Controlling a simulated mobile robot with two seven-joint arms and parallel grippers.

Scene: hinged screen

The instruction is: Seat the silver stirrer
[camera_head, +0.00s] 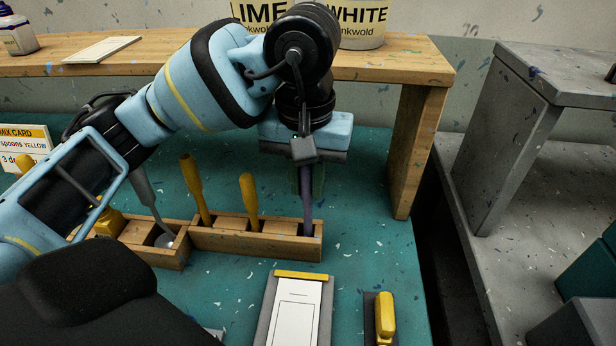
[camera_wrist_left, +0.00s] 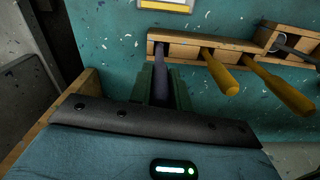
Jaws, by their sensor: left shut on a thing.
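My left gripper (camera_head: 309,180) is shut on a slim purplish-grey tool (camera_head: 307,212), near the right end of the wooden rack (camera_head: 262,246). The tool stands close to upright, and its lower end meets the rack's rightmost compartment; how deep it sits is hidden. The left wrist view shows the tool (camera_wrist_left: 160,78) between my green fingers, at the rack's end (camera_wrist_left: 190,42). I cannot tell surely whether it is the silver stirrer. Another grey tool (camera_head: 146,195) leans in the left rack section (camera_head: 172,256). My right gripper is not in view.
Two yellow-handled tools (camera_head: 194,186) (camera_head: 250,198) stand in the rack left of my gripper. A white pad (camera_head: 297,313) and a yellow-handled block (camera_head: 385,318) lie in front. A wooden shelf (camera_head: 409,72) with tubs (camera_head: 362,25) stands behind; its leg (camera_head: 412,150) is to the right.

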